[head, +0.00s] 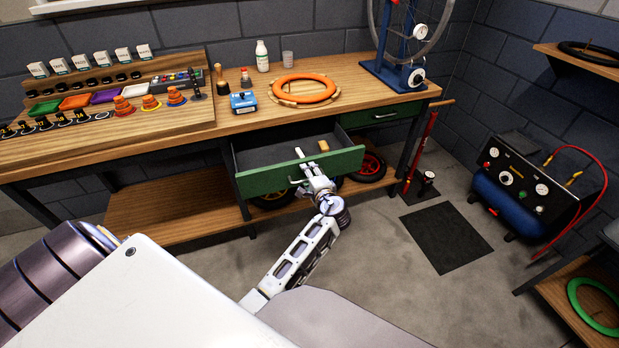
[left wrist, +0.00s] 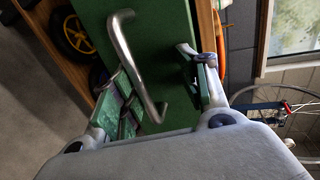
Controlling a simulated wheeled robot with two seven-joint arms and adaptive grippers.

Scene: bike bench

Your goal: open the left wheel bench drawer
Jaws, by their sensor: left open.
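The left wheel bench drawer (head: 345,161) stands pulled out from the bench, its green front facing me and its grey inside showing. A small tan block (head: 323,146) lies in it. My left gripper (head: 313,181) is at the drawer's front. In the left wrist view my left gripper (left wrist: 152,78) is open, one finger on each side of the metal bar handle (left wrist: 137,62) on the green front (left wrist: 170,40). The handle lies between the fingers, and they are not closed on it. My right gripper is in neither view.
The wooden bench top (head: 350,88) carries an orange ring (head: 304,88), bottles and a parts rack. A second green drawer (head: 385,114) to the right is shut. Wheels (head: 369,166) stand below, a red pump (head: 420,155) beside the bench. The floor in front has a dark mat (head: 446,237).

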